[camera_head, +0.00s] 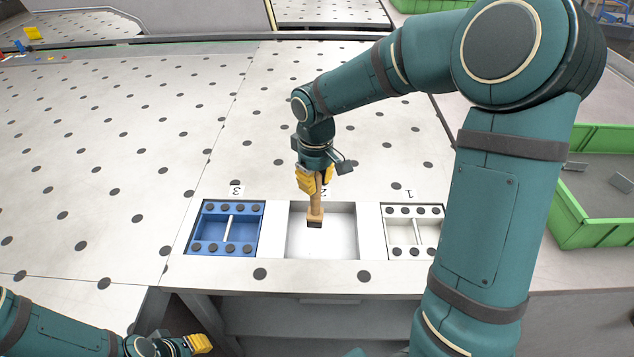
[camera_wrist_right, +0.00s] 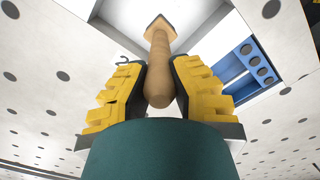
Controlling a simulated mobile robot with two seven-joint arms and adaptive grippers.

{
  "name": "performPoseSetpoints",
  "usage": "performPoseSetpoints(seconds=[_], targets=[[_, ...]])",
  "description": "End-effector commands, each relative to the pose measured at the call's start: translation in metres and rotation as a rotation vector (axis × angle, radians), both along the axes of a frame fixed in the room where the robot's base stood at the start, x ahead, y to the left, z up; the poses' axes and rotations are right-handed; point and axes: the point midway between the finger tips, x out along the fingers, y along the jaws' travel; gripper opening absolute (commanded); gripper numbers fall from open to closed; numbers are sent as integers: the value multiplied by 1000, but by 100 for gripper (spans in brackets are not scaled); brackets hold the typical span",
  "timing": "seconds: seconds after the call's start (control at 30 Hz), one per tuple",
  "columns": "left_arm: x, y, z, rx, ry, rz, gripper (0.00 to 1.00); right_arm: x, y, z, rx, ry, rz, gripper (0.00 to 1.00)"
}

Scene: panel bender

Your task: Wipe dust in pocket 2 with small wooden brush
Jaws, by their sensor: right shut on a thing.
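The small wooden brush (camera_head: 315,212) has a tan handle and a dark bristle end pointing down. My right gripper (camera_head: 315,178) is shut on its handle and holds it upright over pocket 2 (camera_head: 343,238), the middle white recess. In the right wrist view the yellow fingers (camera_wrist_right: 160,85) are on both sides of the brush handle (camera_wrist_right: 158,70). I cannot tell whether the bristles touch the pocket floor. No dust stands out in the pocket. The label behind it is partly hidden by the gripper. My left gripper (camera_head: 200,343) is low at the left; its opening is unclear.
Pocket 3 holds a blue insert (camera_head: 227,228) at the left, and pocket 1 holds a white insert (camera_head: 402,230) at the right. A green bin (camera_head: 580,238) with metal pieces stands at the far right.

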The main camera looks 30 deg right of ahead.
Motion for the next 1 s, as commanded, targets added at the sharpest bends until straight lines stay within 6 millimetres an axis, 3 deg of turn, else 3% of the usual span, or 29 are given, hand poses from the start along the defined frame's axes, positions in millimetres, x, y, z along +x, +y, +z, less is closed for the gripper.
performPoseSetpoints(seconds=[0.4,1.0], targets=[[-1,1,31,-6,-1,-2,34,4,2,35,-1,0,0,0],[-1,1,32,-6,0,-1,34,4,3,35,0,1,0,0]])
